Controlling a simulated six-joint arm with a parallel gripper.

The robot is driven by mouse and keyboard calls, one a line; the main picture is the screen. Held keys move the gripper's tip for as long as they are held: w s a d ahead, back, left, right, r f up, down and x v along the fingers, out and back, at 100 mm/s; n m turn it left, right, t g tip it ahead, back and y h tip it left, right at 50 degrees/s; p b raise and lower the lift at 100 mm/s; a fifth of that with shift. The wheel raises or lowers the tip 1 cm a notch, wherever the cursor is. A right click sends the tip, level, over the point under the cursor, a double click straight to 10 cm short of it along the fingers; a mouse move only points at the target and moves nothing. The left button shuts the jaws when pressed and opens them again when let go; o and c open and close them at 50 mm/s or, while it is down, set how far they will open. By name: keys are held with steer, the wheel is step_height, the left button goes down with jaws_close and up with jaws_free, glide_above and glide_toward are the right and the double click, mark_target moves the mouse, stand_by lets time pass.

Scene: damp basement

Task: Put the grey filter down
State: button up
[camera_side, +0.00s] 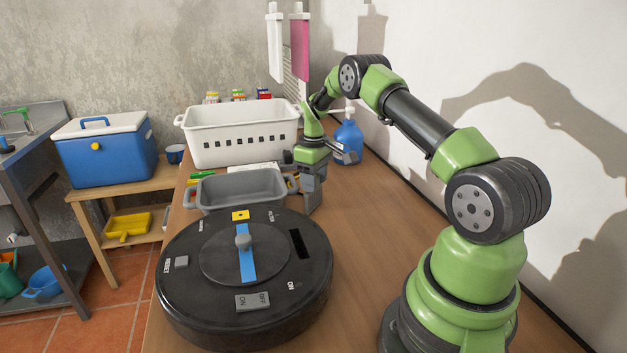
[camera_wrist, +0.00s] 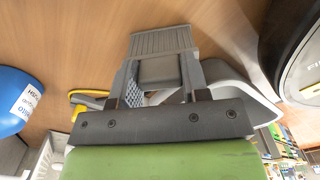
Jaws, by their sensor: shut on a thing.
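My gripper (camera_side: 312,174) points down just right of the grey tub, behind the black round robot vacuum (camera_side: 175,262). It is shut on the grey filter (camera_side: 312,198), a small block whose ribbed face shows between the fingers in the wrist view (camera_wrist: 162,42). The fingers hide part of the filter. Its lower end is close to the wooden table (camera_side: 365,225); I cannot tell whether it touches.
The grey tub (camera_side: 215,196) is close on the left. A yellow-handled tool (camera_wrist: 88,98) lies nearby. The table to the right is bare.

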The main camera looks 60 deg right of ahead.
steer(key=shift+f, duration=0.25)
steer(key=o, duration=0.9)
steer(key=shift+o, duration=0.5)
step_height(320, 180, up, 12)
